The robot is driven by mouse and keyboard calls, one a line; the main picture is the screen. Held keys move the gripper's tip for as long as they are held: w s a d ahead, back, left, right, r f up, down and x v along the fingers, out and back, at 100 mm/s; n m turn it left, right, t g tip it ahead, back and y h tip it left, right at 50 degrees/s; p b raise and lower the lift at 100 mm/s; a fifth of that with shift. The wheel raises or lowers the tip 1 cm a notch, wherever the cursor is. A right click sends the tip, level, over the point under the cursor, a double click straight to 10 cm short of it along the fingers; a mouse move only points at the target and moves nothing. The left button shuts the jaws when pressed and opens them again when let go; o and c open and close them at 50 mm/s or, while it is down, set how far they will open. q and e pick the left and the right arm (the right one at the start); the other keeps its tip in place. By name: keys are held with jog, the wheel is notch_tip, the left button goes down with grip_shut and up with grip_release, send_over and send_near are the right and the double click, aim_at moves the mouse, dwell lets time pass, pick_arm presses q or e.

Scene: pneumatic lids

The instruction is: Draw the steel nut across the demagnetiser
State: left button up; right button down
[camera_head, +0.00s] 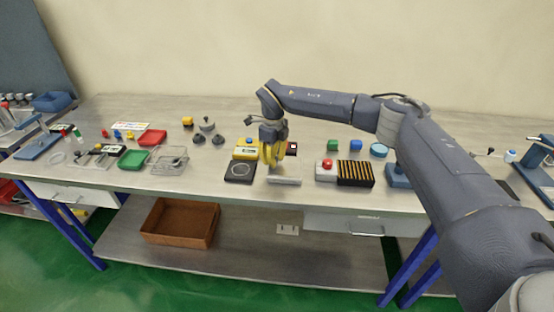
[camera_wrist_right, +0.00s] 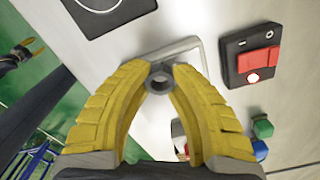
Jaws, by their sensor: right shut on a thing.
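My right gripper (camera_head: 272,160) is low over the pale tray-like piece (camera_head: 285,180) at the bench's front. In the right wrist view its yellow fingers (camera_wrist_right: 160,72) are shut on a small grey steel nut (camera_wrist_right: 159,82), hole facing the camera. The fingers hide the nut in the head view. A flat black pad with a pale ring (camera_head: 240,172) lies just left; it also shows in the wrist view (camera_wrist_right: 97,14). A black box with a red switch and lit lamp (camera_wrist_right: 251,55) stands beside. No readable label marks the demagnetiser. Part of my left gripper (camera_wrist_right: 27,52) shows at the wrist view's left edge.
A yellow box (camera_head: 246,152) stands close behind the black pad. A black-and-orange slotted block (camera_head: 356,173) and a red-button box (camera_head: 325,170) are to the right. Green and red trays (camera_head: 152,138) and a clear bin (camera_head: 168,160) are to the left.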

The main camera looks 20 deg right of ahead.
jog(key=shift+w+a, duration=0.4)
jog(key=shift+a, duration=0.45)
jog(key=shift+w+a, duration=0.35)
jog(key=shift+a, duration=0.45)
jog(key=shift+w+a+r, duration=0.2)
jog(key=shift+a+r, duration=0.1)
jog(key=shift+r, duration=0.2)
jog(key=shift+w+a+r, duration=0.15)
jog(key=shift+a+r, duration=0.15)
jog(key=shift+r, duration=2.05)
jog(key=shift+r, duration=0.15)
